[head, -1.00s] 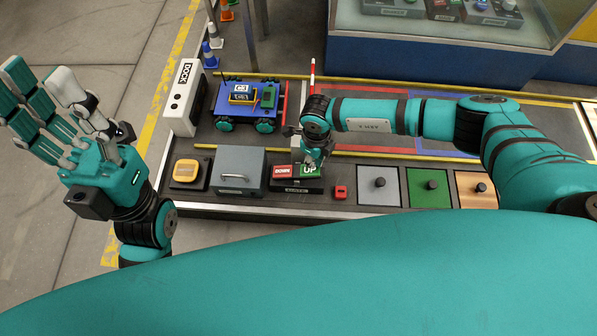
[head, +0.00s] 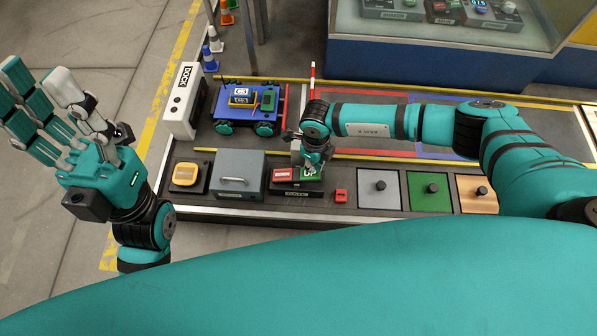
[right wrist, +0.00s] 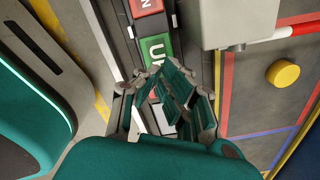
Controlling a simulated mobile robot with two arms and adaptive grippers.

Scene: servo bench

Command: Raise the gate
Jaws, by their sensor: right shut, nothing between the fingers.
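A control box (head: 297,193) carries a red DOWN button (head: 283,175) and a green UP button (head: 306,173). The UP button also shows in the right wrist view (right wrist: 156,49). My right gripper (head: 312,166) is shut and empty, its fingertips over the UP button and hiding part of it. In the right wrist view its fingertips (right wrist: 160,74) overlap the button's lower edge; I cannot tell if they touch. A red-and-white striped gate bar (head: 313,75) shows behind my right wrist, partly hidden. My left gripper (head: 65,110) is open and empty at the left.
A blue cart (head: 229,106) stands beside the white DOCK block (head: 183,100). A small red block (head: 341,195) and several knobbed panels (head: 429,190) lie right.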

